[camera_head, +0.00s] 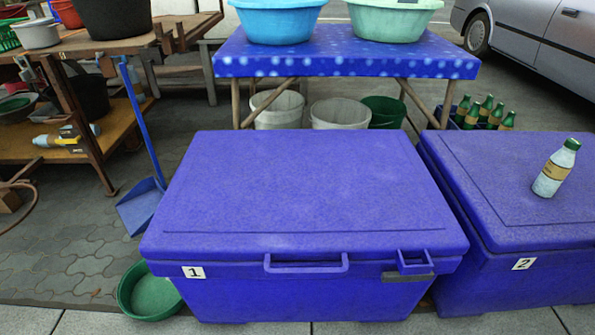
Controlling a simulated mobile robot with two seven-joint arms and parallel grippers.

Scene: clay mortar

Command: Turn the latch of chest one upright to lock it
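Chest one (300,190) is a blue box with a shut lid and a label "1" (194,272) on its front left. A blue loop-shaped handle (305,268) is at the middle of its front edge. Neither of my grippers shows in the head view.
Chest two (500,200) stands close on the right with a bottle (556,168) on its lid. A green basin (150,293) is on the floor at the left. A blue dustpan (141,207) and a spotted table (345,60) are behind. The front of chest one is clear.

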